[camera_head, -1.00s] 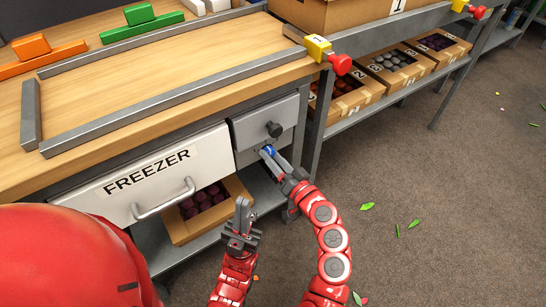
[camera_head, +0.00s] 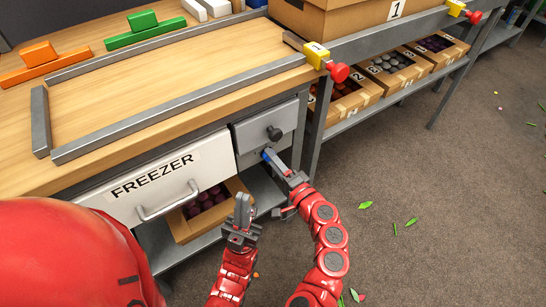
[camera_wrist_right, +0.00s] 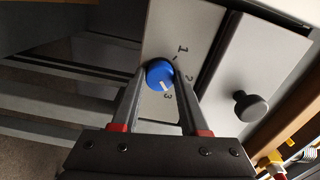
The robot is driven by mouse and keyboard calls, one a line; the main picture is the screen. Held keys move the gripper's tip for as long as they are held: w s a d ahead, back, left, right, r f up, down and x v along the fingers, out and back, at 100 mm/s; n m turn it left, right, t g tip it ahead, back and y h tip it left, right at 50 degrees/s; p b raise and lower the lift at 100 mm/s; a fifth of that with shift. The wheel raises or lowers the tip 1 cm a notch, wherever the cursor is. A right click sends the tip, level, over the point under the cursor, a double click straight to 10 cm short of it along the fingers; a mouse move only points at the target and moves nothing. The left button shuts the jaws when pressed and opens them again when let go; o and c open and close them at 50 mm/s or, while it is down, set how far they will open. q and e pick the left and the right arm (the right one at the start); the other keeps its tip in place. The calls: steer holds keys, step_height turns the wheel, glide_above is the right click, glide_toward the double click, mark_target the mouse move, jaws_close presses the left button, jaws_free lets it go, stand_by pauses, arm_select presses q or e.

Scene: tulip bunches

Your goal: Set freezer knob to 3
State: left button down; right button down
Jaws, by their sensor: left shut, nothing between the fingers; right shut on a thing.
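The blue freezer knob (camera_wrist_right: 160,74) sits on a grey panel (camera_wrist_right: 158,35) with the printed numbers 1, 2 and 3 around one side. The white mark on the knob points down and slightly right in the right wrist view, close to the 3. My right gripper (camera_wrist_right: 158,80) is shut on the knob, one finger on each side. In the head view the knob (camera_head: 267,154) is small and partly hidden by my right gripper (camera_head: 271,158). My left gripper (camera_head: 243,207) is shut and empty, pointing up in front of the bench, apart from everything.
The white drawer front labelled FREEZER (camera_head: 160,185) has a bar handle and is left of the knob. A grey drawer with a dark round pull (camera_head: 274,133) is just above it. A cardboard box (camera_head: 190,228) stands on the lower shelf.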

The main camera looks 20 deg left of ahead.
steer(key=shift+m+p, duration=0.45)
steer(key=shift+m, duration=0.65)
steer(key=shift+c, duration=2.1)
jaws_free()
steer(key=v, duration=1.7)
steer(key=shift+d+p, duration=0.2)
steer(key=shift+p, duration=0.15)
steer(key=shift+s, duration=0.15)
